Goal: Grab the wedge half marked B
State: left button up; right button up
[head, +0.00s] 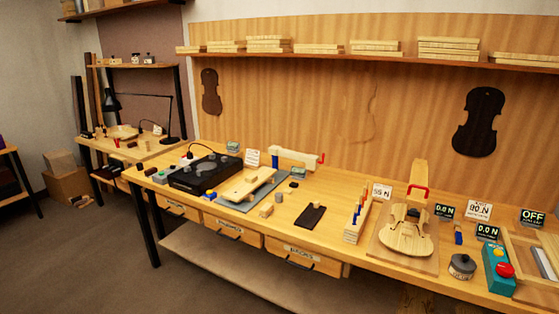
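I cannot make out a letter B on any piece at this distance. I cannot tell whether either is a wedge half. A long pale wooden piece (246,185) lies on a blue-grey mat (240,207) to their left. Neither of my grippers is in view.
A black machine (205,172) stands left on the bench. To the right are a wooden rack (357,220), a violin body (405,236) on a board, a grey round pot (462,267) and a teal box with a red button (498,270).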

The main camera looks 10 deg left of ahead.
aim_at(240, 191)
jog(key=i+j+u, duration=0.15)
jog(key=i+u, duration=0.2)
jog(key=i, duration=0.4)
jog(key=i+u, duration=0.4)
jog(key=i, duration=0.3)
jog(key=i+z, duration=0.1)
jog(key=i, duration=0.35)
jog(key=i+j+z, duration=0.15)
jog(key=i, duration=0.35)
jog(key=i+j+z, duration=0.1)
jog(key=i, duration=0.35)
